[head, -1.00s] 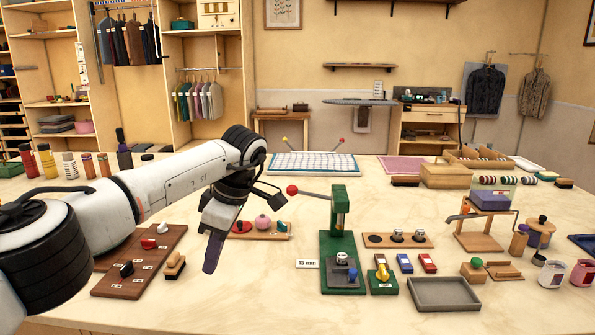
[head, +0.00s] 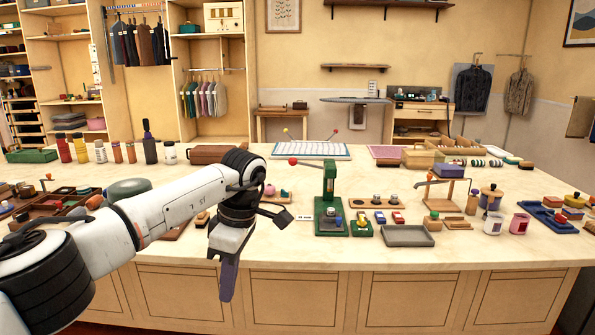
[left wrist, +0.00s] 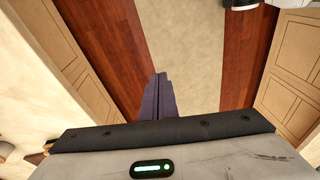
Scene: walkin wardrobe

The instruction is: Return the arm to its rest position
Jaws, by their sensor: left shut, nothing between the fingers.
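My left arm (head: 165,210) comes in from the left with its elbow bent. My left gripper (head: 227,297) hangs pointing down in front of the counter's front panels, lower than the counter top. Its dark fingers are together and empty, and they also show in the left wrist view (left wrist: 158,78). That view shows floor beyond the fingertips, with nothing touching them. My right gripper is in no view.
The wooden counter (head: 400,256) spans the view. Near its front stand a green press (head: 330,205), a grey tray (head: 408,236) and two small jars (head: 493,222). A dark tray with parts (head: 45,210) lies left, partly behind my arm. Floor (left wrist: 195,60) beside the counter is clear.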

